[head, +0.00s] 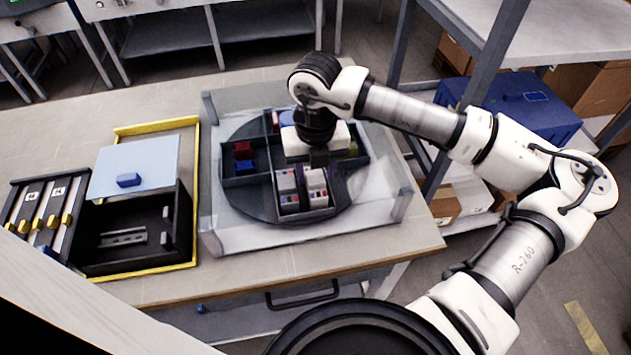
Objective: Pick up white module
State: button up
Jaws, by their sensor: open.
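Two whitish-grey modules stand side by side in the front compartment of a round black divided tray (242,196): a left module (287,190) and a right white module (316,188). My gripper (319,160) is over the tray, pointing down, just behind and above the right white module. The gripper body hides the middle of the tray. Its fingertips are dark and small in the head view, and I cannot tell whether they touch the module. No module is seen held in the gripper.
Red and blue modules (243,157) sit in the tray's left compartment. A transparent low-walled enclosure (225,240) surrounds the tray. To the left is a black box (130,262) with a light blue lid panel (140,165), inside a yellow-edged frame (193,258). Bare bench lies in front.

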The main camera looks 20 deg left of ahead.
jog(key=c, duration=0.8)
